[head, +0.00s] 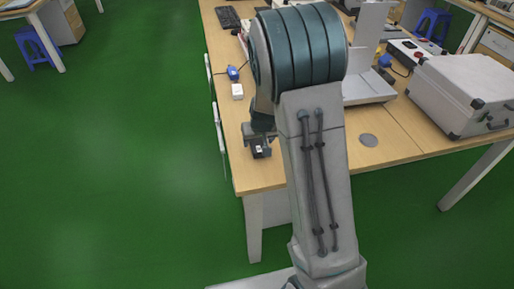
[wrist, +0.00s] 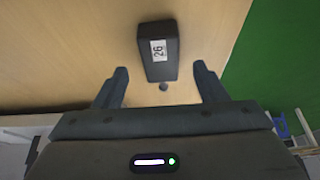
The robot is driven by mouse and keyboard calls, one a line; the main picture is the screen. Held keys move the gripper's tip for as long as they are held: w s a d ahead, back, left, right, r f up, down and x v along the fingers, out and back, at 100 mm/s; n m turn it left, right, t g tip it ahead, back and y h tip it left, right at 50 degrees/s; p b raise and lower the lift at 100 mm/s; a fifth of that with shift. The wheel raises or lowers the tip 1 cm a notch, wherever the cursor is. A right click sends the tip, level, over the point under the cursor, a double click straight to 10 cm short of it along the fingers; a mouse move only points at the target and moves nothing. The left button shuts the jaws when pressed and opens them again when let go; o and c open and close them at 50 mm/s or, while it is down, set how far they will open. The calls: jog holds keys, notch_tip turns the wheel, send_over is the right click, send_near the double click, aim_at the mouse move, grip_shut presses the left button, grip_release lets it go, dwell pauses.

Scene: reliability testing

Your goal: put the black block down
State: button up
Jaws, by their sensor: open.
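The black block (wrist: 158,62) rests on the wooden table in the wrist view. It carries a white label reading 26. My gripper (wrist: 162,80) is open, with one finger on each side of the block's near end and a gap to both. In the head view my gripper (head: 258,150) is low over the table's near left corner, and the black block (head: 262,153) shows only in small part at it. My arm hides part of the table.
The wooden table (head: 384,130) has its left edge close to my gripper. A grey case (head: 465,95) stands at the right. A round grey disc (head: 369,140) lies right of my arm.

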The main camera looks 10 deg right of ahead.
aim_at(257, 147)
jog(key=shift+x, duration=1.45)
jog(key=c, duration=1.1)
jog(key=shift+c, duration=0.4)
jog(key=shift+r, duration=0.15)
